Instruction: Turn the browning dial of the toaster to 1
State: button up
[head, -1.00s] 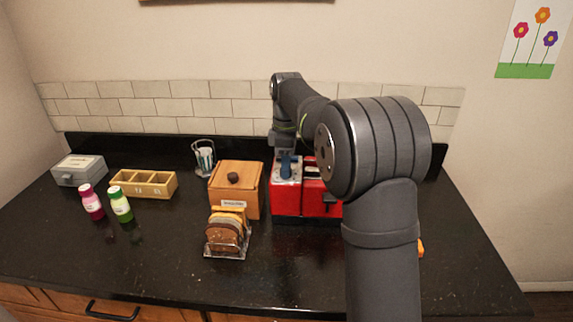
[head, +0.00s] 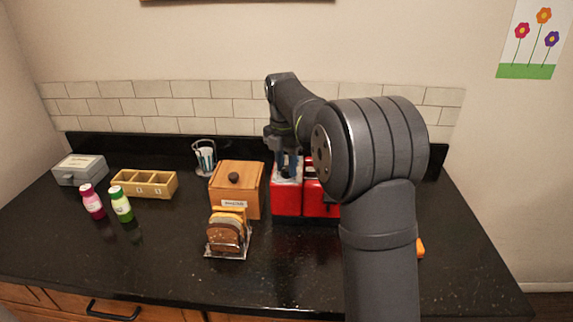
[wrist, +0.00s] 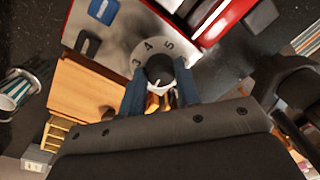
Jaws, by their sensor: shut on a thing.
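The red toaster (head: 287,199) stands on the counter behind the bread rack, partly hidden by my arm. Its light top panel shows in the wrist view (wrist: 108,38), with printed numbers, of which 3, 4 and 5 can be read, around the dark browning dial (wrist: 160,70). A white mark shows on the dial's face, but I cannot tell which number it is set to. My gripper (wrist: 159,92) has its blue fingers on either side of the dial and is shut on it. In the head view my gripper (head: 288,166) is over the toaster's left part.
A wooden box with a dark knob (head: 250,200) stands close left of the toaster. The bread rack (head: 228,252) is in front of it. A cup (head: 204,158), a divided tray (head: 145,192), two bottles and a grey box are farther left.

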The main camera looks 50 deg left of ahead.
jog(key=n, duration=0.5)
dwell(0.6)
jog(key=o, duration=1)
jog(key=r, duration=1.1)
jog(key=a+r, duration=0.1)
jog(key=r, duration=0.5)
jog(key=shift+s+r, duration=0.2)
jog(key=shift+s, duration=0.15)
jog(key=f, duration=1.1)
jog(key=d+f, duration=0.1)
jog(key=f, duration=0.5)
jog(key=shift+w+f, duration=0.2)
jog(key=shift+w, duration=0.15)
